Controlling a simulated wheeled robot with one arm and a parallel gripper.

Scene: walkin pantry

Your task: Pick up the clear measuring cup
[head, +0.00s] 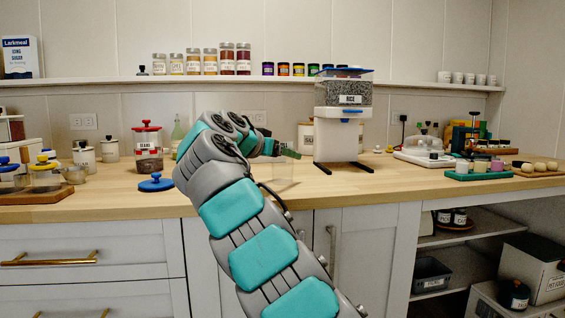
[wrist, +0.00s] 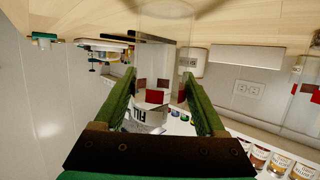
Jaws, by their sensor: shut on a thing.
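The clear measuring cup (head: 284,176) is a faint see-through shape at the counter's front, just below my gripper (head: 286,152) in the head view. In the wrist view the clear cup (wrist: 165,32) shows as a transparent cylinder between the two green fingers of my gripper (wrist: 160,80). The fingers are shut on it, one on each side. Its outline is faint, and I cannot tell whether its base touches the counter.
The rice dispenser (head: 340,130) stands just right and behind my gripper. A red-lidded jar (head: 148,150) and a blue lid (head: 155,183) are to the left. A green tray (head: 478,174) and a white board are on the right. A shelf with jars runs above.

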